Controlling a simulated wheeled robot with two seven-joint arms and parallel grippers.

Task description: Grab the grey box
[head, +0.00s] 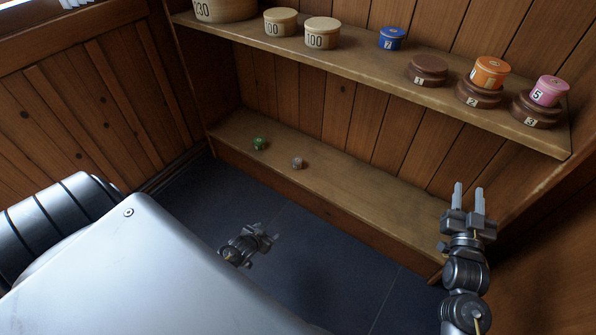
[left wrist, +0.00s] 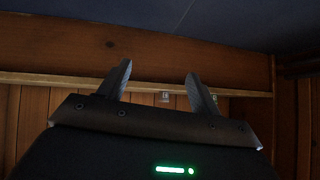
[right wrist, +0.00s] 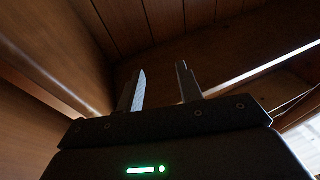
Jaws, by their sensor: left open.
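The small grey box (head: 297,162) sits on the lower wooden shelf, to the right of a small green box. It also shows as a tiny pale shape (left wrist: 165,97) between my left fingers in the left wrist view. My left gripper (head: 264,237) is open and empty, low above the dark floor in front of the shelf, apart from the grey box. My right gripper (head: 469,195) is open with its fingers pointing up, near the right end of the shelving and far from the box. It also shows in the right wrist view (right wrist: 160,82).
The green box (head: 259,143) stands close by on the lower shelf (head: 370,190). The upper shelf (head: 380,70) holds wooden tubs, brown spools and blue, orange and pink tins. The lower shelf is bare right of the grey box. Wood panels close the left and right sides.

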